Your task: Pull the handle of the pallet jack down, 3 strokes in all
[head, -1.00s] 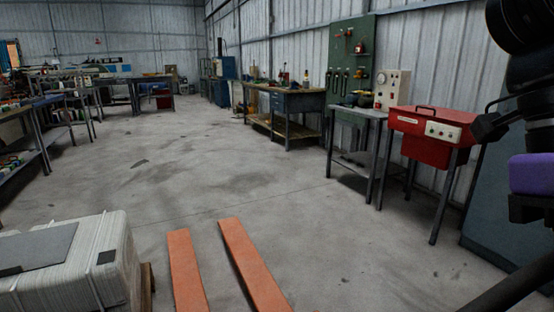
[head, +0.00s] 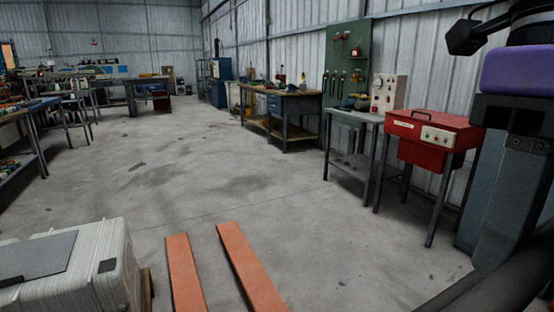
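The two orange forks (head: 250,268) of the pallet jack lie low at the bottom middle of the head view, pointing away from me. The jack's body is out of frame. A dark curved bar (head: 490,297) crosses the bottom right corner; I cannot tell for sure whether it is the jack's handle. My gripper (head: 492,262) hangs at the right edge below a purple band, with a grey finger reaching down to the dark bar. Whether it touches the bar is unclear. The other finger and the gap between them are not clearly visible.
A pale ribbed stack with a grey sheet (head: 40,255) stands on wood left of the forks. A red machine on legs (head: 430,140), a small grey table (head: 355,118) and a workbench (head: 285,105) line the right wall. The middle floor (head: 190,180) is clear.

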